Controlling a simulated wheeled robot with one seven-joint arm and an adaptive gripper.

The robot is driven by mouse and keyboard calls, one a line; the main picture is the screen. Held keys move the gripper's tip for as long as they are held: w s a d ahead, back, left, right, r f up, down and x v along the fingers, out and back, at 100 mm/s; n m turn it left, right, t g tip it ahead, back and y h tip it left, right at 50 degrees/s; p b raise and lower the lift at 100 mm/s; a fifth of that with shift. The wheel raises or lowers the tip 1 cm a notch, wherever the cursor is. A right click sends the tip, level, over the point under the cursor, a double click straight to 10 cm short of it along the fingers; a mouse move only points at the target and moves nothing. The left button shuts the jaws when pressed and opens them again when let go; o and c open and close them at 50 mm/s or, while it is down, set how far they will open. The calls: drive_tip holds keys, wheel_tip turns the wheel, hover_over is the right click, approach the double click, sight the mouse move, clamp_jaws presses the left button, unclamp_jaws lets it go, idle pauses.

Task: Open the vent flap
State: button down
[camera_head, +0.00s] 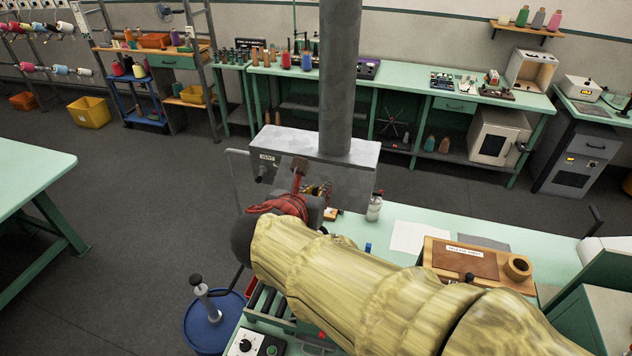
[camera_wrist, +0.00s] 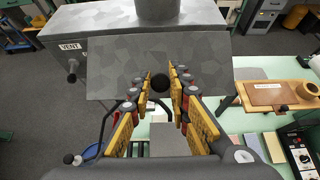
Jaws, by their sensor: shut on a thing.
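The vent (camera_head: 322,143) is a grey metal hood with a thick round duct rising from its top. A VENT label is on its left end, and it also shows in the wrist view (camera_wrist: 110,20). The flap (camera_wrist: 120,70) is a mottled grey panel below the hood's front edge; part of it shows in the head view (camera_head: 352,185). My gripper (camera_wrist: 162,82) is at the flap's lower middle, its yellow-and-black fingers either side of a round black knob (camera_wrist: 160,83) and shut on it. In the head view my arm hides the knob and my gripper (camera_head: 318,191) is partly covered.
A dark knob (camera_head: 261,174) sticks out of the hood's left end. A blue drum (camera_head: 213,322) stands at lower left. The floor left of the hood is clear.

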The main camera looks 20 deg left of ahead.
sight(316, 179)
drive_tip(key=shift+r+g+p, duration=0.6)
drive_tip(key=shift+r+p, duration=0.4)
drive_tip(key=shift+p, duration=1.55)
drive_tip(key=shift+w+r+p, duration=0.15)
drive_tip(key=shift+r+p, duration=0.4)
drive_tip(key=shift+r, duration=0.3)
drive_tip(key=c, duration=1.8)
unclamp_jaws()
drive_tip(key=shift+w+f, duration=0.1)
drive_tip(key=shift+f, duration=0.05)
drive_tip(key=shift+o, duration=0.4)
drive_tip(key=v, duration=1.2)
